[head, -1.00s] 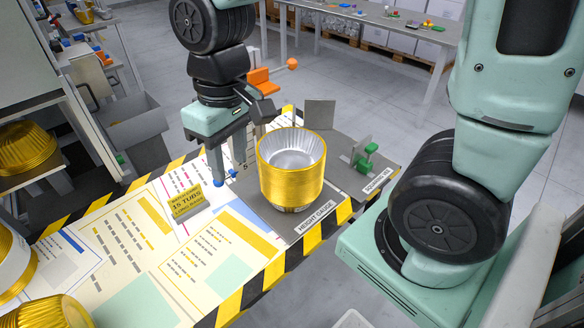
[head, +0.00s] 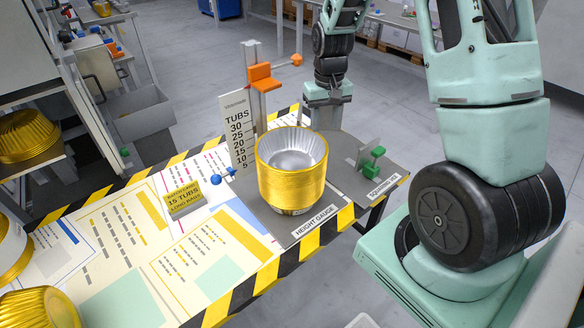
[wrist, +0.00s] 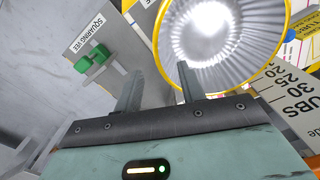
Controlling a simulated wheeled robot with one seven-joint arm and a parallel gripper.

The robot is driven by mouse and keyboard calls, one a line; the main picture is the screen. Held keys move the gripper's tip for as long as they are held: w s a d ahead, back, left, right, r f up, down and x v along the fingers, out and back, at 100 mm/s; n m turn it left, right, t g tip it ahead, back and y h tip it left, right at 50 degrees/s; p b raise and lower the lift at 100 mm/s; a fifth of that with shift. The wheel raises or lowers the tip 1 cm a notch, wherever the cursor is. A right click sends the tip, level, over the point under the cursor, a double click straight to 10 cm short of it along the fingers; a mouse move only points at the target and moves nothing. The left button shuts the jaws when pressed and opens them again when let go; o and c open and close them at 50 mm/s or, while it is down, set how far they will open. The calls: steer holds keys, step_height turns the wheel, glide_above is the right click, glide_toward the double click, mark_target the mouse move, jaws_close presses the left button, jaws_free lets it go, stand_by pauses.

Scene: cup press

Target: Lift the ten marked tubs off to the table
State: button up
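A nested stack of gold foil tubs (head: 290,180) with a silver inside stands upright on the grey height gauge plate (head: 266,214). The wrist view shows its open mouth (wrist: 215,35) from above. My gripper (head: 325,108) is behind the stack in the head view, its fingers mostly hidden there. In the wrist view my gripper (wrist: 158,82) is open with nothing held. The near rim lies between its two fingers in that picture; one finger overlaps the tub's inside. I cannot tell whether they touch it. No mark on individual tubs can be made out.
A numbered scale (head: 238,128) and an orange slider (head: 262,78) stand behind the stack. The green squaring vee (head: 371,158) is to its right. Printed sheets cover the table; more gold tubs (head: 40,308) are at left.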

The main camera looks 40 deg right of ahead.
mark_target(323, 141)
step_height(323, 141, down, 9)
steer(key=shift+w+r, duration=0.1)
steer(key=shift+r, duration=0.1)
stand_by(0.3)
steer(key=shift+c, duration=0.3)
jaws_close()
